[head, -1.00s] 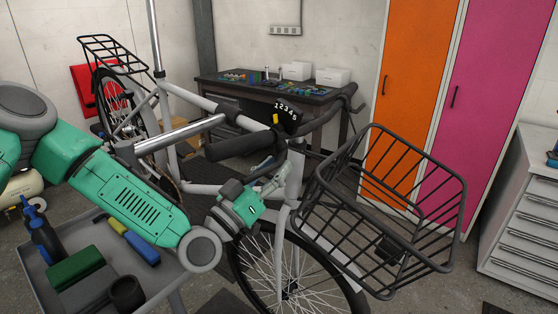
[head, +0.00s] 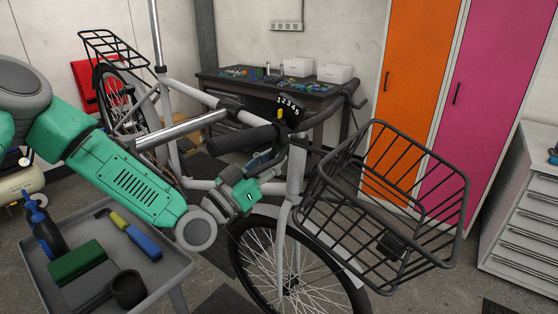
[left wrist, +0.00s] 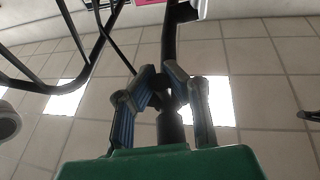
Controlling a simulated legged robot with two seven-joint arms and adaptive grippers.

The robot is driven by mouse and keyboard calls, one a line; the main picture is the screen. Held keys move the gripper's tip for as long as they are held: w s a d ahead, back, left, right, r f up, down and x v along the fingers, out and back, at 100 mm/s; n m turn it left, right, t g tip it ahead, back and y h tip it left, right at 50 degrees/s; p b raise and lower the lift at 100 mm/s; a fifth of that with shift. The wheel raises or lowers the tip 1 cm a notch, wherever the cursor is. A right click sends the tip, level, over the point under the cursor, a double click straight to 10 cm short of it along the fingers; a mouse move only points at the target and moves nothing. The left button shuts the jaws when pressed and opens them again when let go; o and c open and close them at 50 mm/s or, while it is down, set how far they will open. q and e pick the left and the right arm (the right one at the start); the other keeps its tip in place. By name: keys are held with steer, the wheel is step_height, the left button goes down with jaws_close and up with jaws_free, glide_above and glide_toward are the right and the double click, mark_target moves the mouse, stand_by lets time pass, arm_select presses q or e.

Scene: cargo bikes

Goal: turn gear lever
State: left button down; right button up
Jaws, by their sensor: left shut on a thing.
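A black gear display (head: 289,108) with the numbers 1 to 5 and a yellow pointer (head: 281,115) sits at the handlebar of the grey cargo bike. A thick black grip (head: 243,137) points left below it. My left gripper (head: 276,159) is just under the handlebar, beside the grip's inner end. In the left wrist view its blue-grey fingers (left wrist: 166,84) are shut on a small dark part at the black bar, which looks like the gear lever. The fingers mostly hide it. My right gripper is not in view.
A black front basket (head: 385,205) stands right of the gripper. A grey tool cart (head: 185,262) with several tools is at the lower left. A workbench (head: 325,93) and orange and pink lockers (head: 425,90) stand behind.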

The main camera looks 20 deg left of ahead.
arm_select(q)
steer(key=shift+w+a+m, duration=0.1)
steer(key=shift+a+m, duration=0.1)
steer(key=shift+m, duration=0.4)
steer(key=c, duration=1.6)
jaws_free()
steer(key=v, duration=0.7)
steer(key=shift+a+f, duration=0.15)
steer(key=shift+a, duration=0.05)
